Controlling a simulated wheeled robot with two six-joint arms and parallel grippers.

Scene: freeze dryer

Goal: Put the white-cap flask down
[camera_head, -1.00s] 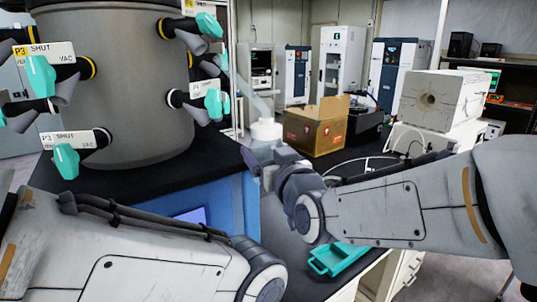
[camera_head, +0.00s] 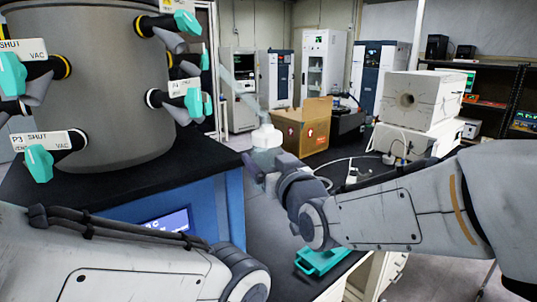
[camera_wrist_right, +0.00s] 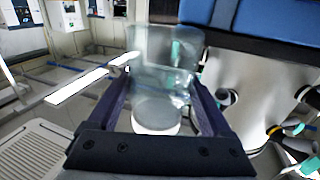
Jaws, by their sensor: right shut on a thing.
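The white-cap flask (camera_head: 266,140) is a clear vessel with a white cap, held up in front of the freeze dryer's right side in the head view. My right gripper (camera_head: 258,168) is shut on it, with the flask apparently clear of the bench. In the right wrist view the flask's clear body (camera_wrist_right: 160,75) and white cap (camera_wrist_right: 157,118) lie between the two dark fingers of the right gripper (camera_wrist_right: 163,95). My left arm comes in at the lower left of the head view, but its gripper is outside the frame.
The freeze dryer's grey drum (camera_head: 95,90) with teal-handled valves stands at left on a black top (camera_head: 205,160). A cardboard box (camera_head: 303,130) sits behind the flask. A teal tray (camera_head: 320,259) lies on the dark bench below my right arm. A white furnace (camera_head: 425,100) stands at right.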

